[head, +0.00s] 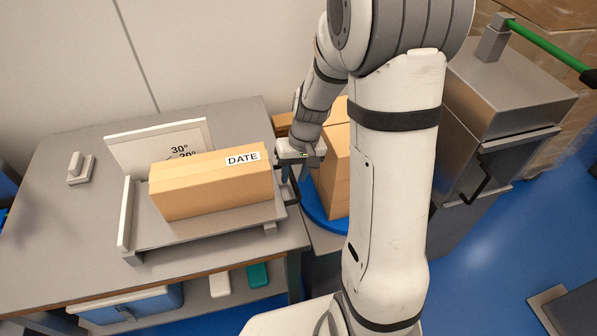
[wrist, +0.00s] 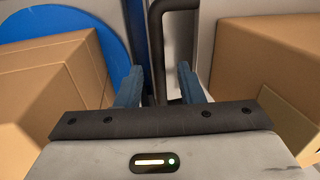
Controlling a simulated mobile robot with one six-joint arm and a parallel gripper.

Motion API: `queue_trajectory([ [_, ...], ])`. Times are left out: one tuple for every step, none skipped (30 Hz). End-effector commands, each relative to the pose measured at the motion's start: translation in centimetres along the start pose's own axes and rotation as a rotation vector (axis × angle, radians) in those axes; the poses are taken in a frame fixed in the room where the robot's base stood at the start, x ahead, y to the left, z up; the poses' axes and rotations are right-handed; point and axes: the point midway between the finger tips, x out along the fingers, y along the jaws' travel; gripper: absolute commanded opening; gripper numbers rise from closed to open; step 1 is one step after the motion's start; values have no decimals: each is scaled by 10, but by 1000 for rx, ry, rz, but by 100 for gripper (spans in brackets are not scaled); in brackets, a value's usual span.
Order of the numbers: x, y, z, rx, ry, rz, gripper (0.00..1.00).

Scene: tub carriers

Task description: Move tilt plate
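The tilt plate (head: 215,231) is a grey tray on the table, with a raised light wall along its left end. A cardboard box (head: 208,190) labelled DATE lies on it, and in the wrist view a box (wrist: 268,60) fills the right side. A dark handle (head: 294,192) sticks out at the plate's right end. It also shows in the wrist view (wrist: 157,45) as a bent bar. My gripper (wrist: 160,78) is at this handle, its blue fingers apart with a bar of the handle between them. I cannot tell whether either finger touches it.
An angle board (head: 162,142) marked 30° and 20° stands behind the plate. Another carton (head: 336,165) stands on a blue round top (head: 320,212) close right of my gripper. A grey metal cabinet (head: 500,95) is farther right. The table's left part (head: 60,210) is mostly clear.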

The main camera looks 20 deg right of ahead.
Motion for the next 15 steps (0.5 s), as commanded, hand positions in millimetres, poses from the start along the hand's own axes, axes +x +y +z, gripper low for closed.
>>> queue_trajectory([
  [0, 0, 0, 0, 0, 0, 34],
  [0, 0, 0, 0, 0, 0, 34],
  [0, 0, 0, 0, 0, 0, 34],
  [0, 0, 0, 0, 0, 0, 34],
  [0, 0, 0, 0, 0, 0, 34],
  [0, 0, 0, -1, 0, 0, 32],
  [0, 0, 0, -1, 0, 0, 29],
  [0, 0, 0, -1, 0, 0, 27],
  [0, 0, 0, -1, 0, 0, 24],
  [0, 0, 0, -1, 0, 0, 21],
  [0, 0, 0, -1, 0, 0, 19],
  [0, 0, 0, -1, 0, 0, 16],
  [0, 0, 0, -1, 0, 0, 13],
  [0, -1, 0, -1, 0, 0, 11],
  [0, -1, 0, -1, 0, 0, 7],
])
